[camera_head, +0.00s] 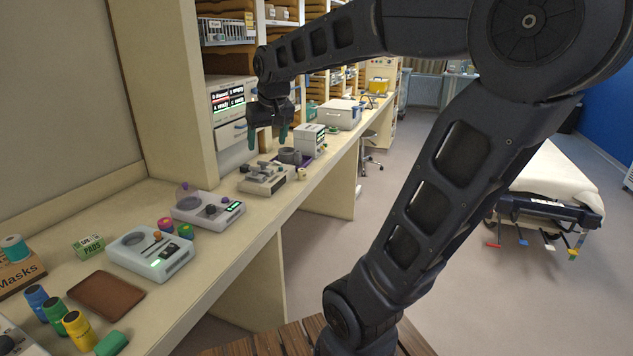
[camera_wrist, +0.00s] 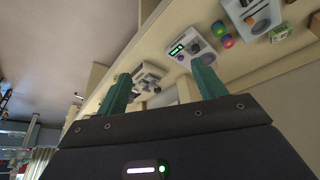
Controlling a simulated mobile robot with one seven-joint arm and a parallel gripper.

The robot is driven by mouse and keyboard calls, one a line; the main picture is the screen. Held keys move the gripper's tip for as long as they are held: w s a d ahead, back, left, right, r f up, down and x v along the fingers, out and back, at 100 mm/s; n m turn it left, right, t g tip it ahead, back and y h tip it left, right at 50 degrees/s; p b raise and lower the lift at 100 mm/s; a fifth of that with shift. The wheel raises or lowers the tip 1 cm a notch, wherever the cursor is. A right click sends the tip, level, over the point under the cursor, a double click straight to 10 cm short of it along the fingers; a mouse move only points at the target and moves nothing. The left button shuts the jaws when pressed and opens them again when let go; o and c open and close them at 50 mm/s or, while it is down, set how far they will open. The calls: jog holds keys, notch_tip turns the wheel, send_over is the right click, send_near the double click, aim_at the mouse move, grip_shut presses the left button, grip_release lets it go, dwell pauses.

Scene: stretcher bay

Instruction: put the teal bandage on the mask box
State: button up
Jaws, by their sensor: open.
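A teal roll, the bandage by its look (camera_head: 14,248), sits on top of the brown cardboard mask box (camera_head: 20,277) at the left edge of the head view. The box is partly cut off by the frame and reads "Masks". My gripper (camera_head: 268,138) hangs over the far part of the counter, well away from both, with its teal fingers pointing down. In the wrist view the fingers (camera_wrist: 162,78) are spread apart with nothing between them. The roll and the mask box do not show clearly in the wrist view.
A stretcher (camera_head: 550,185) stands right across open floor.

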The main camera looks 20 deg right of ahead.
jog(key=s+d+f+m, duration=0.1)
jog(key=s+d+f, duration=0.3)
jog(key=s, duration=0.3)
jog(key=s+d+f, duration=0.3)
jog(key=s+d, duration=0.1)
jog(key=s, duration=0.3)
jog(key=shift+f+m+h, duration=0.4)
